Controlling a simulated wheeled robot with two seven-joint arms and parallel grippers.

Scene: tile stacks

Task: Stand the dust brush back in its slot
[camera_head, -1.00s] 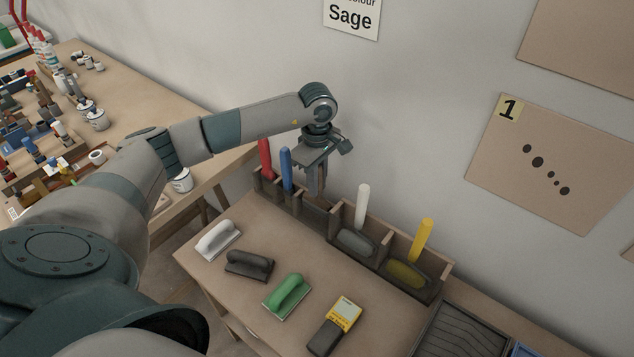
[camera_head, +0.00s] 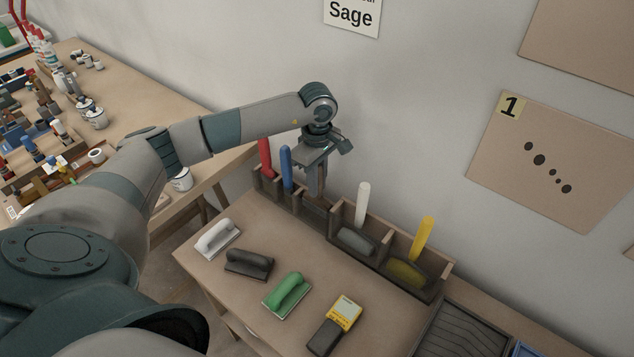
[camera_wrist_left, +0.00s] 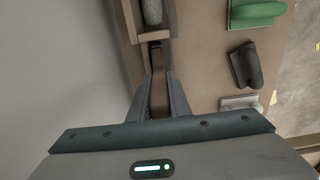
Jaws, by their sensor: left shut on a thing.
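The dust brush shows as a brown, wood-coloured piece (camera_wrist_left: 158,98) between my left gripper's fingers in the left wrist view. My left gripper (camera_head: 316,192) is shut on it, pointing straight down over the wooden slotted rack (camera_head: 334,216). It stands between the blue handle and the white handle, at a rack compartment. The brush's lower part is hidden by the fingers and the rack walls, so I cannot tell if it touches the bottom. My left gripper also shows in the left wrist view (camera_wrist_left: 160,95). My right gripper is out of view.
In the rack stand tools with a red handle (camera_head: 265,158), a blue handle (camera_head: 286,168), a white handle (camera_head: 362,204) and a yellow handle (camera_head: 423,238). White (camera_head: 218,238), dark (camera_head: 249,264) and green (camera_head: 287,294) floats and a yellow meter (camera_head: 346,312) lie on the table in front.

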